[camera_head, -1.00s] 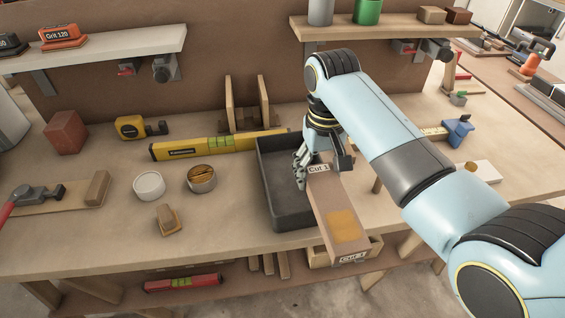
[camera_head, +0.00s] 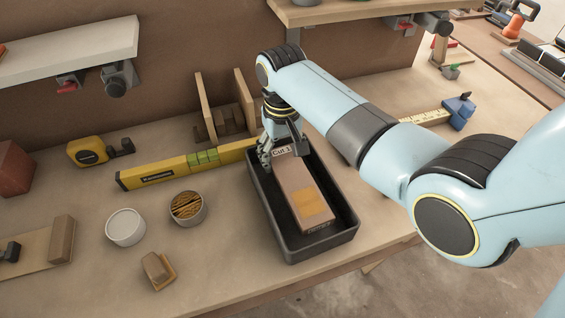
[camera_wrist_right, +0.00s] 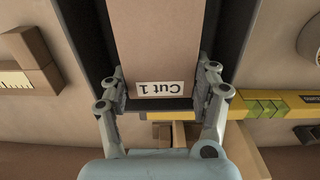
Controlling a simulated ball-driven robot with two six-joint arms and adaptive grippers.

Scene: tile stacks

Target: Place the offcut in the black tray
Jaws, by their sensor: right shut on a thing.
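The offcut (camera_head: 300,187), a brown block with a "Cut 1" label and an orange patch, is inside the outline of the black tray (camera_head: 321,247). I cannot tell whether it touches the tray floor. My right gripper (camera_head: 273,152) is shut on its far end. In the right wrist view the two fingers of my right gripper (camera_wrist_right: 163,98) press on both sides of the offcut (camera_wrist_right: 157,45), near the label, with dark tray walls (camera_wrist_right: 231,50) on either side. My left gripper is not in view.
A yellow level (camera_head: 160,173) lies just left of the tray's far end. A wooden rack (camera_head: 222,110) stands behind. The bench's front edge is close to the tray.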

